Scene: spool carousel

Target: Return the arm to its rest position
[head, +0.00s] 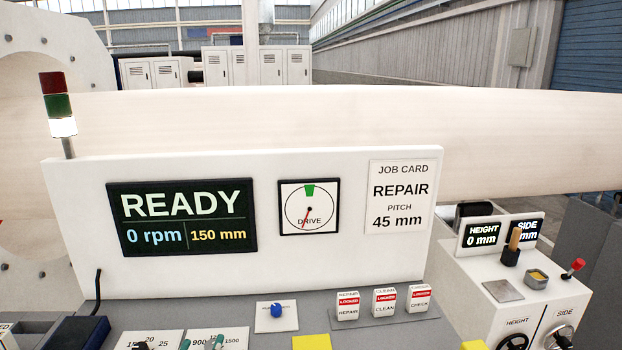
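Neither of my grippers nor my arms can be recognised in the head view. In front of me stands a white control panel (330,265). Its dark screen (180,218) reads READY, 0 rpm and 150 mm. A drive dial (309,207) has a red needle pointing down and a green mark at the top. The job card (402,197) reads REPAIR, pitch 45 mm. A blue knob (276,311) sits on the console, left of several white switches with red LOCKED labels (384,302).
A large pale cylinder (330,120) spans the view behind the panel. A signal tower (58,105) has its bottom white section lit. At right, a white box (480,275) carries HEIGHT and SIDE displays, a wooden-handled tool (513,243), a small tin (537,278) and a red-tipped lever (573,268).

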